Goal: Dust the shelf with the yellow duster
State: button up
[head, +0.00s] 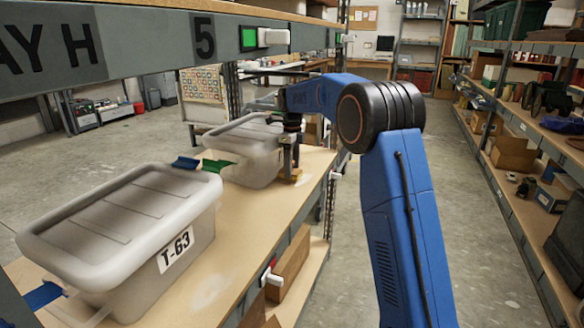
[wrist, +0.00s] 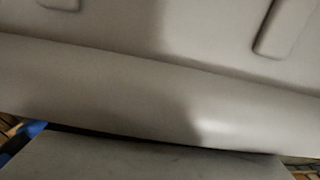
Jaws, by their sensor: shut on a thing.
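The wooden shelf board (head: 262,222) runs along the left bay and carries two grey lidded bins. My gripper (head: 290,168) points down at the front right corner of the far bin (head: 247,166), close beside it. It is shut on a small yellow-tan thing (head: 293,176), which appears to be the yellow duster, low at the board. Its details are too small to make out. A pale dusty smudge (head: 211,289) lies on the board in front of the near bin. In the wrist view, a grey bin lid (wrist: 120,85) fills most of the picture and the duster cannot be made out.
The near bin (head: 135,235), labelled T-63, stands at the front left. Blue (head: 185,163) and green pieces lie between the bins. A beam (head: 120,42) marked BAY H 5 crosses above. The aisle floor (head: 475,220) is clear; loaded shelving (head: 530,130) lines the right.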

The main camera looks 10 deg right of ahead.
aim_at(301, 174)
jog(key=shift+f, duration=0.85)
dwell(0.6)
jog(key=shift+d, duration=0.1)
